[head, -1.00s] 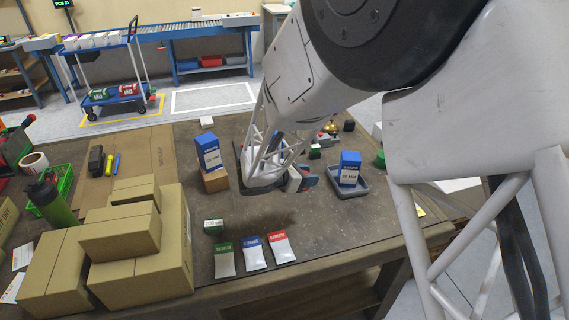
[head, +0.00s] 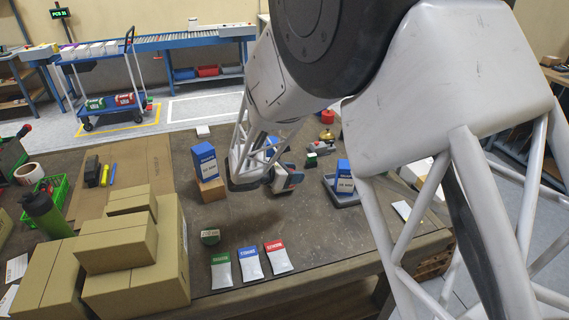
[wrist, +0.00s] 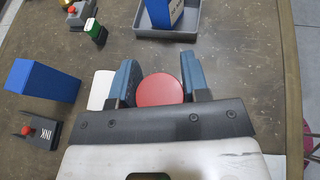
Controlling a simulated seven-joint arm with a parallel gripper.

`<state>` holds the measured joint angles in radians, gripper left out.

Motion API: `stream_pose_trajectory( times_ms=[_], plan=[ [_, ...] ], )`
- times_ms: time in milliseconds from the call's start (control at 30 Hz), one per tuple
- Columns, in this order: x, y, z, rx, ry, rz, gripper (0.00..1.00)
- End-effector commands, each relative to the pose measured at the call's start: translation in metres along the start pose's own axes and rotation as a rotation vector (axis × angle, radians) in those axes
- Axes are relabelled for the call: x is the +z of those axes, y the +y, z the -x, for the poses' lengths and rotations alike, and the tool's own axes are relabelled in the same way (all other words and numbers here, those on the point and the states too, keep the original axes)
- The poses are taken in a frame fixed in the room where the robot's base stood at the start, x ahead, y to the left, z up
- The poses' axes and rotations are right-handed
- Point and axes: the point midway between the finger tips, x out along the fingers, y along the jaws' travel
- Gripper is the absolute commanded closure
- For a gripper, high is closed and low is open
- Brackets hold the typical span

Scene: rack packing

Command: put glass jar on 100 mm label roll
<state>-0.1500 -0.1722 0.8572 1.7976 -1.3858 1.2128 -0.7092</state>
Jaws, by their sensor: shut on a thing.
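My gripper (wrist: 156,88) is shut on a round red-topped thing, which I take for the lid of the glass jar (wrist: 160,89). The lid shows between the two blue fingers in the wrist view; the jar's body is hidden below it. In the head view my gripper (head: 287,179) is over the middle of the table, between a blue box and the grey tray. A small green thing with a white printed label (head: 210,237) stands nearer the front, left of my gripper. It may be a label roll; I cannot read its size surely.
A blue box (head: 204,160) stands on a cardboard block (head: 209,189). The grey tray (head: 345,199) holds another blue box (head: 344,177). Three packets (head: 250,264) lie near the front edge. Stacked cartons (head: 150,285) fill the front left. A white thing (wrist: 100,90) lies beside the left finger.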

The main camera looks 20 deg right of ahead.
Motion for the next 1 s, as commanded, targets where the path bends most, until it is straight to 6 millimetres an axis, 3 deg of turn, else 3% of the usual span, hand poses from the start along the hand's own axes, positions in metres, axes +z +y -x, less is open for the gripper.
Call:
stream_pose_trajectory(
  times_ms=[600,800,1000],
  plan=[
    [0.004,0.096,-0.035,0.000,0.000,-0.001,0.84],
    [0.005,0.116,-0.042,0.001,0.000,0.000,0.84],
    [0.005,0.122,-0.043,0.001,0.000,0.000,0.84]
  ],
)
